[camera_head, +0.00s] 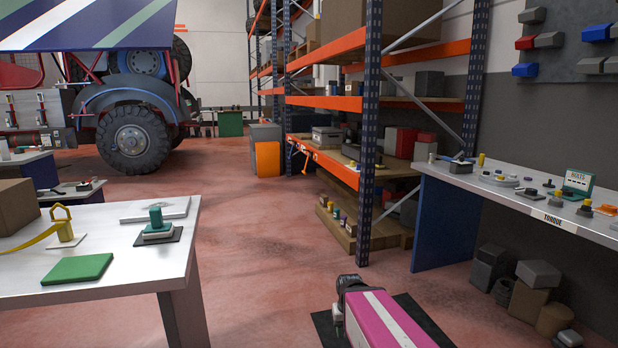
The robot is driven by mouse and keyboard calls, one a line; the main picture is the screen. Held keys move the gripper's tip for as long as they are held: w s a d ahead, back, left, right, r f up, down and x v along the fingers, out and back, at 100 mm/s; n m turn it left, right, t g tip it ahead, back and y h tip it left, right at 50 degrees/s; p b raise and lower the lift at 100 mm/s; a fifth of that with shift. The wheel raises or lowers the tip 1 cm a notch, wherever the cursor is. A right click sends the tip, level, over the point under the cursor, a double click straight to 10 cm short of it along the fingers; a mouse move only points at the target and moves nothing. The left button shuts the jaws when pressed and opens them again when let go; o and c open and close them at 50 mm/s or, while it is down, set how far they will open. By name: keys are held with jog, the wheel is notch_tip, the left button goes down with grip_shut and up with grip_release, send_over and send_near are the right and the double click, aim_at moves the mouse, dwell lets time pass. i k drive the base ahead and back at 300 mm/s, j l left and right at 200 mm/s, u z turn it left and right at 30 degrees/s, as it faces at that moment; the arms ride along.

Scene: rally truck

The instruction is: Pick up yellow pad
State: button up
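No flat yellow pad can be made out clearly. On the white table (110,280) at the left, a yellow block (65,232) with a loop on top stands on a small pale plate. A yellow strap (30,240) runs from it to the left edge of the view. A flat green pad (78,269) lies in front of it. A green knob-like piece on a grey block (157,228) stands on a dark plate to the right. My gripper cannot be seen.
A white bench (520,200) with small parts runs along the right. A shelving rack (370,130) stands mid-right, a truck (130,125) back left. A magenta, white-striped object (388,322) is at the bottom. Clear red floor (250,235) lies between table and rack.

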aim_at(379, 164)
jog(key=i+j+u, duration=0.25)
jog(key=i, duration=0.35)
jog(key=i+u, duration=0.25)
jog(key=i, duration=3.9)
jog(key=i+z, duration=0.2)
jog(key=z, duration=0.2)
jog(key=i+j+z, duration=0.1)
jog(key=i+z, duration=0.15)
jog(key=z, duration=0.15)
jog(key=i+j+z, duration=0.15)
jog(key=z, duration=0.25)
